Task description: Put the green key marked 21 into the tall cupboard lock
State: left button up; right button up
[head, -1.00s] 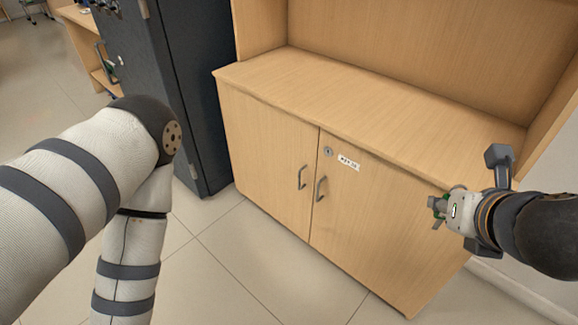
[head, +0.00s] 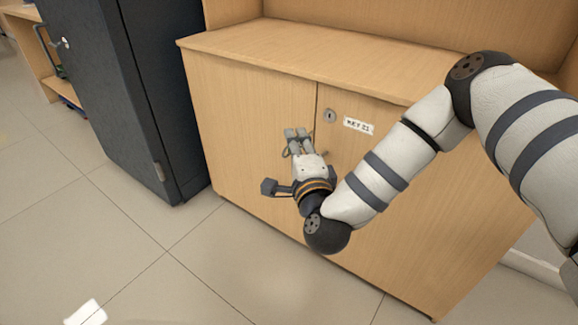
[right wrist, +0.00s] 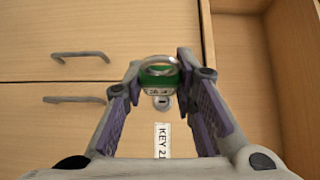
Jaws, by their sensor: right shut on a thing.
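My right gripper (head: 297,134) is in front of the wooden cupboard doors, just left of the lock (head: 330,115) in the head view. In the right wrist view its fingers (right wrist: 160,75) are shut on the green key (right wrist: 159,84), whose metal ring (right wrist: 158,60) shows between the fingertips. Its number is too small to read. The round lock (right wrist: 162,102) shows just below the key there, apart from it in the picture. A white label reading KEY 21 (head: 358,126) sits beside the lock. I cannot make out the key in the head view. My left gripper is out of view.
The wooden cupboard (head: 240,110) has a ledge top (head: 330,58) and two door handles (right wrist: 80,55), largely covered by the gripper in the head view. A dark metal cabinet (head: 110,90) stands to the left.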

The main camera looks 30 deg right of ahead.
jog(key=shift+w+d+f, duration=0.1)
jog(key=shift+w+f, duration=0.15)
jog(key=shift+w+d+r+n+t, duration=0.1)
jog(key=shift+d+r+n+t, duration=0.15)
jog(key=shift+r+n+t, duration=0.05)
jog(key=w+d+b, duration=0.1)
jog(key=w+d, duration=0.1)
jog(key=d, duration=0.4)
jog(key=shift+w+d, duration=0.35)
jog(key=shift+w, duration=0.05)
dwell(0.4)
jog(key=shift+d, duration=0.3)
dwell(0.4)
